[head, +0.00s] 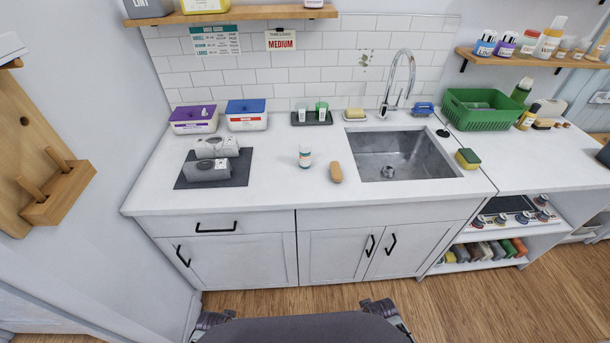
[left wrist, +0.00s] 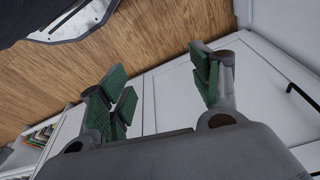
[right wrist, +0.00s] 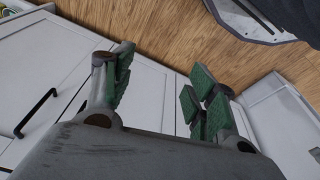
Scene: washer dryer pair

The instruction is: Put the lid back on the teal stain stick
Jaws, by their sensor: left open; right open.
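A small white upright stick with a teal and orange label (head: 305,157) stands on the counter, left of the sink. A dark tray (head: 312,122) near the back wall holds two small white items, one grey-topped (head: 301,112) and one green-topped (head: 321,112). I cannot tell at this size which piece is the teal stain stick's lid. My left gripper (left wrist: 160,80) is open and empty, low in front of the white cabinets. My right gripper (right wrist: 158,80) is open and empty, also below counter height. Both are apart from the counter's objects.
A wooden brush (head: 336,173) lies beside the stick, left of the sink (head: 400,150). Purple-lidded (head: 193,119) and blue-lidded (head: 246,115) boxes stand behind. The front centre counter is clear.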

